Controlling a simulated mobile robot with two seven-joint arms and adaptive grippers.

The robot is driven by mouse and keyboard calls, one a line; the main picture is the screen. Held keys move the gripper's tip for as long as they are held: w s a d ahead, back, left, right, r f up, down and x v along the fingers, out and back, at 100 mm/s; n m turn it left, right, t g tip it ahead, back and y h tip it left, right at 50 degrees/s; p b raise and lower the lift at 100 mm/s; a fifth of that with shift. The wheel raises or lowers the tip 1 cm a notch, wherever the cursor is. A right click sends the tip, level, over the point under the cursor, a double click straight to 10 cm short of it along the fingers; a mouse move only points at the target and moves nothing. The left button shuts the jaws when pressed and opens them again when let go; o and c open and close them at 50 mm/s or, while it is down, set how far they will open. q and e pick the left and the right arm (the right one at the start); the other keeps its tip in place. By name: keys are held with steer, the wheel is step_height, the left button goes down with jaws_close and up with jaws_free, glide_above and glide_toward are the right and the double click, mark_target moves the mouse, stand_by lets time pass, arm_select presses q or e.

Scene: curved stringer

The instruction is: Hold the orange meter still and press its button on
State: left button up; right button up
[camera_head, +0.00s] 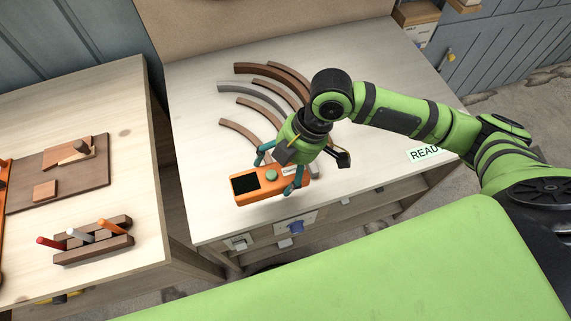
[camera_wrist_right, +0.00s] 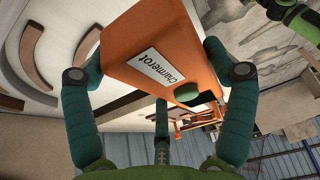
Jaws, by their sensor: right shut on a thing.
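The orange meter (camera_head: 270,194) is at the near edge of the pale worktop, with a dark screen (camera_head: 246,184) on its left and a round green button (camera_head: 271,175) beside it. My right gripper (camera_head: 280,172) is shut on the meter's right part, with one finger on each side. In the right wrist view, the meter (camera_wrist_right: 150,35) is between two padded fingers, and its label and green button (camera_wrist_right: 187,92) show. No finger covers the button. I cannot tell whether the meter touches the worktop. My left gripper is not in view.
Several curved strips (camera_head: 240,131) lie on the worktop (camera_head: 210,205) behind the meter. A READY label (camera_head: 424,154) is at its right edge. A left table (camera_head: 120,190) holds a board and a marker rack (camera_head: 94,243).

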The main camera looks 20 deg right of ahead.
mark_target(261, 171)
steer(key=shift+w+a+f+b, duration=0.4)
steer(key=shift+w+a+f, duration=0.3)
steer(key=shift+a+f, duration=0.3)
steer(key=shift+w+a+f+b, duration=0.4)
steer(key=shift+w+a+f, duration=0.25)
steer(key=shift+a+f, duration=0.35)
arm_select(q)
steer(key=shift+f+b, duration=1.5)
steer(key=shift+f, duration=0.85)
arm_select(e)
steer(key=shift+w+a+f, duration=0.55)
steer(key=shift+a+f, duration=0.25)
steer(key=shift+a, duration=0.05)
steer(key=shift+w+a+f, duration=0.55)
steer(key=shift+a+f, duration=0.25)
steer(key=shift+w+a+f, duration=0.55)
steer(key=shift+a+f, duration=0.25)
steer(key=shift+a, duration=0.05)
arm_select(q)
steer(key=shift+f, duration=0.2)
arm_select(e)
steer(key=shift+f, duration=0.55)
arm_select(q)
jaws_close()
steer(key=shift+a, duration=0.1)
